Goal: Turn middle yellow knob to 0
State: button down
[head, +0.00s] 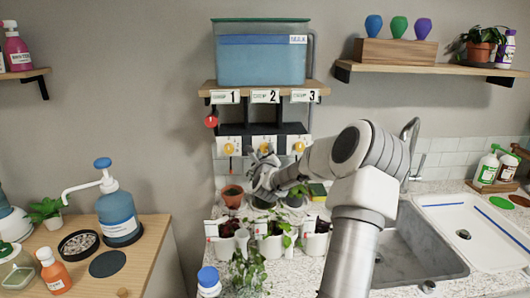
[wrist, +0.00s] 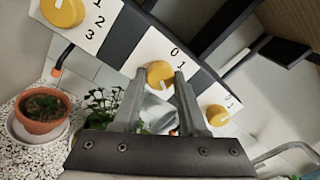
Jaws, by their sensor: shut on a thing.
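The middle yellow knob (wrist: 160,74) sits on a white panel with a 0 and a 1 printed beside it in the wrist view. My gripper (wrist: 160,78) is shut on this knob, one finger on each side. A pale mark shows on the knob's lower part, but the fingers partly hide it and I cannot tell exactly which number it faces. In the head view, my gripper (head: 264,163) is at the middle panel under the label 2, and the middle knob (head: 264,148) shows just above it.
Other yellow knobs flank it, left (head: 229,149) and right (head: 298,147). A blue water tank (head: 262,60) stands on the shelf above. Potted plants, including a terracotta pot (head: 232,197), stand on the counter below. A sink (head: 415,245) is at right.

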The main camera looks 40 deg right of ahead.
jog(key=shift+f+n+b, duration=0.15)
jog(key=shift+n+b, duration=0.15)
jog(key=shift+b, duration=0.15)
jog(key=n+b, duration=0.4)
jog(key=b, duration=0.1)
jog(key=shift+f, duration=0.15)
jog(key=n+b, duration=0.3)
jog(key=b, duration=0.1)
jog(key=shift+n, duration=0.3)
jog(key=n+b, duration=0.3)
jog(key=b, duration=0.1)
jog(key=shift+n, duration=0.4)
jog(key=n+b, duration=0.1)
jog(key=n, duration=0.1)
jog(key=n+b, duration=0.4)
jog(key=shift+r+t, duration=0.25)
jog(key=shift+t, duration=0.05)
jog(key=n+b, duration=0.2)
jog(key=n, duration=0.4)
jog(key=shift+r+b, duration=0.15)
jog(key=shift+b, duration=0.25)
jog(key=shift+n, duration=0.4)
